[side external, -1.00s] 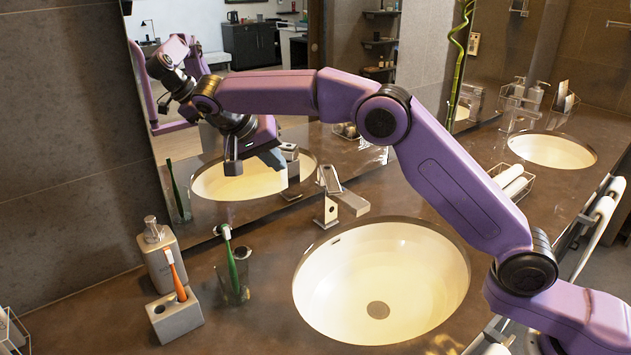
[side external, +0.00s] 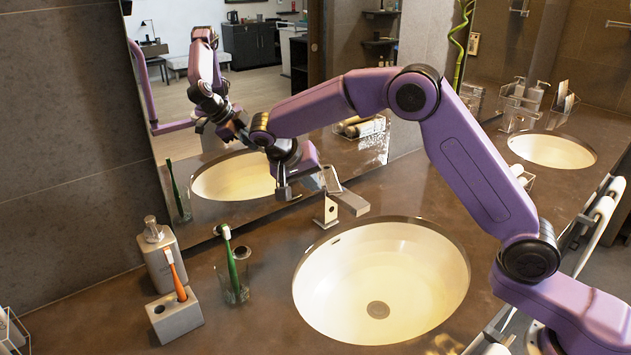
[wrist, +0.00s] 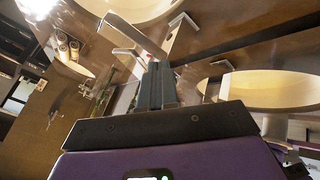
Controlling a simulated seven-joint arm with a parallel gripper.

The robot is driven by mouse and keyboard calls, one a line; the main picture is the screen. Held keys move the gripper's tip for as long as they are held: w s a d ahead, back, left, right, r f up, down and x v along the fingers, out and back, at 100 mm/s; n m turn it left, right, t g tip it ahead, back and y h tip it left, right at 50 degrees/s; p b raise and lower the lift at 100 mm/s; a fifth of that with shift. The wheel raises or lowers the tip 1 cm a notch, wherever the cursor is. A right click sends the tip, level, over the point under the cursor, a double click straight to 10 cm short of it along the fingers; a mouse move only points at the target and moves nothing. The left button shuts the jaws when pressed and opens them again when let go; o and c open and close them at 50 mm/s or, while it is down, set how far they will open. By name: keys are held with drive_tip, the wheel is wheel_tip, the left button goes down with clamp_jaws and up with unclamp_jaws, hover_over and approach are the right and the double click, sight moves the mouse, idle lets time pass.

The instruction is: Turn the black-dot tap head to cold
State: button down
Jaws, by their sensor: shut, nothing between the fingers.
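The metal tap (side external: 327,211) stands behind the near basin, with a small dark dot low on its upright body. Its flat tap head (side external: 332,179) is on top and its spout (side external: 351,203) points right toward the basin. My gripper (side external: 284,193) is shut and empty, just left of the tap head, with a small gap seeming to lie between them. In the wrist view my closed fingers (wrist: 159,68) point up toward the tap (wrist: 137,36), partly overlapping its lower end. Contact cannot be made out there.
The near basin (side external: 330,285) lies in front of the tap. The mirror (side external: 230,212) stands close behind my gripper and reflects arm and tap. A soap bottle (side external: 161,257), a toothbrush holder (side external: 175,318) and a glass (side external: 233,285) with a green toothbrush stand at left.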

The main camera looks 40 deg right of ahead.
sight(334, 186)
drive_tip(key=shift+s+d, duration=0.2)
drive_tip(key=shift+d, duration=0.2)
drive_tip(key=shift+s+d+n+t, duration=0.25)
drive_tip(key=shift+s+n+t, duration=0.1)
drive_tip(key=shift+n, duration=0.15)
drive_tip(key=shift+s+d+n+t+y, duration=0.4)
drive_tip(key=shift+s+d+n+t, duration=0.55)
drive_tip(key=shift+n, duration=0.45)
drive_tip(key=d+n+t+y, duration=0.1)
drive_tip(key=n, duration=0.1)
drive_tip(key=s+d+n, duration=0.1)
drive_tip(key=d+n, duration=0.1)
drive_tip(key=d+n+t+y, duration=0.1)
drive_tip(key=d+n, duration=0.1)
drive_tip(key=shift+s+d+t+y, duration=0.2)
drive_tip(key=shift+s+t+y, duration=0.1)
drive_tip(key=shift+s, duration=0.1)
drive_tip(key=shift+d+n+t+y, duration=0.3)
drive_tip(key=shift+d+n+y, duration=0.1)
drive_tip(key=shift+d+n, duration=0.35)
drive_tip(key=shift+w+d, duration=0.25)
drive_tip(key=shift+d, duration=0.85)
